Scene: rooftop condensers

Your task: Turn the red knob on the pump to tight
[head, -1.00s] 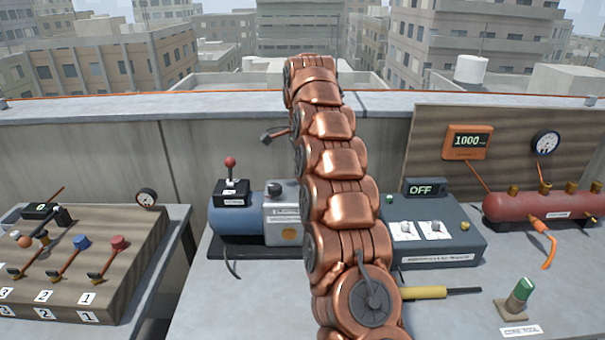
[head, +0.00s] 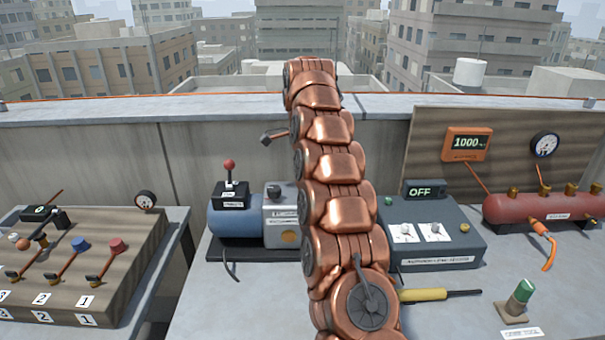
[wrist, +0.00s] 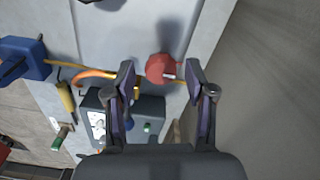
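In the wrist view, a red knob-like part (wrist: 156,68) lies between the two fingers of my gripper (wrist: 158,78). The fingers are apart, and I see a gap on both sides of the knob; contact is not clear. In the head view, a blue-tanked unit with a grey box (head: 235,222), which looks like the pump, stands left of my arm. It carries a black switch with a red ball tip (head: 229,164). My arm covers its right side and the bench behind; I cannot tell where on the unit the wrist-view knob sits.
A grey control box (head: 432,245) showing OFF stands right of my arm. A red tank (head: 550,205) is at right, a wooden valve panel (head: 120,255) at left. The parapet closes the back.

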